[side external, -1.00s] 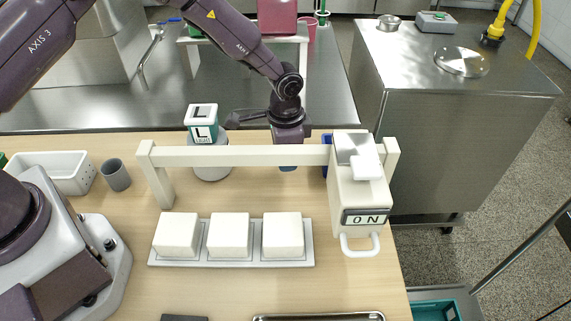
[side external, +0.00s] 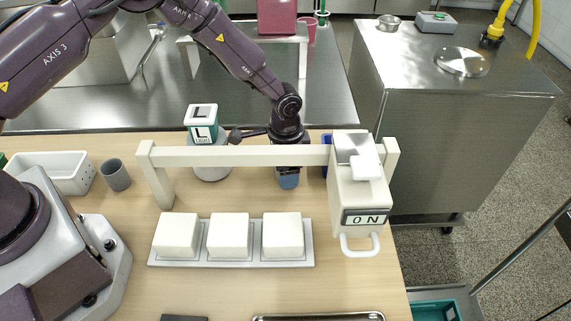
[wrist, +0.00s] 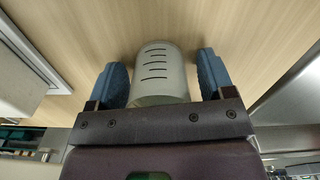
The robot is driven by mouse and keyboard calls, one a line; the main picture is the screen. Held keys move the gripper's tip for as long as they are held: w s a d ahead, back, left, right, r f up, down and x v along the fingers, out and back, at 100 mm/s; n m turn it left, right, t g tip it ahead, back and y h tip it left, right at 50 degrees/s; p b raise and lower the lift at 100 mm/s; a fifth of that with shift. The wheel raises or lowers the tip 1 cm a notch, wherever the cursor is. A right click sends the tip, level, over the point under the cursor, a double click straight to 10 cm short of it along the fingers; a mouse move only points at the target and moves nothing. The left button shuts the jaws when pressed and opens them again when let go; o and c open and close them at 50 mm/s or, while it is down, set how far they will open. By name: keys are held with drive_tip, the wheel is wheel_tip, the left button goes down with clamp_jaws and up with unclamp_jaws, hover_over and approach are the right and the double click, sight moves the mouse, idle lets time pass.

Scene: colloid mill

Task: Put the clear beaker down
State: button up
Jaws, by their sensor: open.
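The clear beaker (wrist: 160,72), a pale grey see-through cylinder with several dark graduation lines, shows in the wrist view. It lies between the two blue fingers of my gripper (wrist: 163,78), with a visible gap on each side. My gripper is open around it. In the side view, the blue fingertips of my gripper (side external: 288,181) show just below the cream crossbar, close to the wooden table. The crossbar hides part of the gripper there, and I cannot make out the beaker in that view.
A cream crossbar (side external: 240,156) stands in front of my gripper, with the ON box (side external: 362,190) at its right. A labelled canister (side external: 201,122) stands left of my gripper. Three white blocks (side external: 228,235) sit on a grey tray in front. A grey cup (side external: 116,175) stands left.

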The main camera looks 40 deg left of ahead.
drive_tip(key=shift+r, duration=0.1)
wheel_tip(320, 180, up, 12)
drive_tip(key=r, duration=0.1)
drive_tip(key=s+a+r+n+t, duration=0.1)
drive_tip(key=s+a+r+n, duration=0.15)
drive_tip(key=s+r, duration=0.4)
drive_tip(key=s+a+r+n+t, duration=0.1)
drive_tip(key=s+a+r+t, duration=0.2)
drive_tip(key=r, duration=0.7)
drive_tip(key=s+a+r+n, duration=0.2)
drive_tip(key=s, duration=0.6)
drive_tip(key=s+a+r+n+t, duration=0.1)
drive_tip(key=s+a+r, duration=0.2)
drive_tip(key=s, duration=0.5)
drive_tip(key=shift+s+n+t, duration=0.3)
drive_tip(key=shift+s+n, duration=0.05)
drive_tip(key=shift+r, duration=0.15)
